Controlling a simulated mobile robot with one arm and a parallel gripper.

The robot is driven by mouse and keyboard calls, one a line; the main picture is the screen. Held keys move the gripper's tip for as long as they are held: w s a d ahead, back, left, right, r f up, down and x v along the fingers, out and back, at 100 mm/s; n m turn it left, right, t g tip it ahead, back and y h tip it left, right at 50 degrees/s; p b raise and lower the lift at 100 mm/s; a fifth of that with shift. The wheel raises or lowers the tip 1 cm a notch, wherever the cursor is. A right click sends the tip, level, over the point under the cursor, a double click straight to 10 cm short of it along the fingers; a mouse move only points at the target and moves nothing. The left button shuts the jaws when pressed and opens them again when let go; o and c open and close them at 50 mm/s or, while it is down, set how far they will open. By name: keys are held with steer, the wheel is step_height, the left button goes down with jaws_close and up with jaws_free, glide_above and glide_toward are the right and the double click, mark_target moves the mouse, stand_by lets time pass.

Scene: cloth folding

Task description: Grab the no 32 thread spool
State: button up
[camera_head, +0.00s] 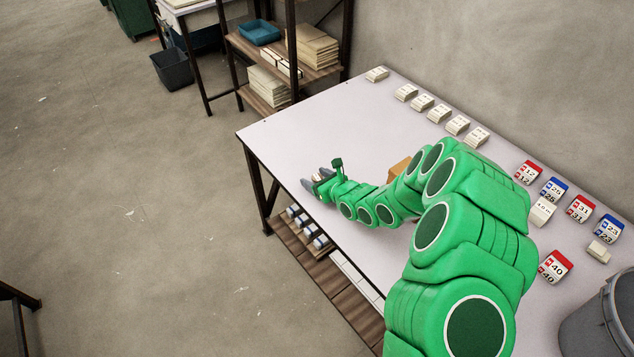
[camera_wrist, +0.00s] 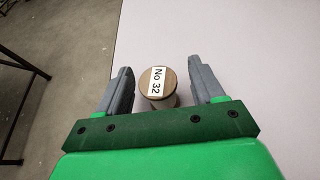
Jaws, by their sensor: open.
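The no 32 thread spool (camera_wrist: 157,86) stands upright on the table, near its left edge. Its round brown top carries a white label reading "No 32". In the wrist view it sits between the two grey fingers of my gripper (camera_wrist: 160,88), with a gap on each side. My gripper is open. In the head view my gripper (camera_head: 319,184) is low over the table's near-left part, and the spool is hard to make out there among the fingers.
The white table (camera_head: 310,130) is clear around the gripper. Several pale boxes (camera_head: 422,103) line the wall side. Red and blue numbered boxes (camera_head: 554,266) stand at the right, by a grey bin (camera_head: 597,318). A small orange-brown box (camera_head: 399,166) is partly behind my arm.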

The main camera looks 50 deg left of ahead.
steer(key=shift+x, duration=0.8)
steer(key=shift+f, duration=0.1)
steer(key=shift+c, duration=0.4)
steer(key=c, duration=1)
steer(key=shift+o, duration=0.2)
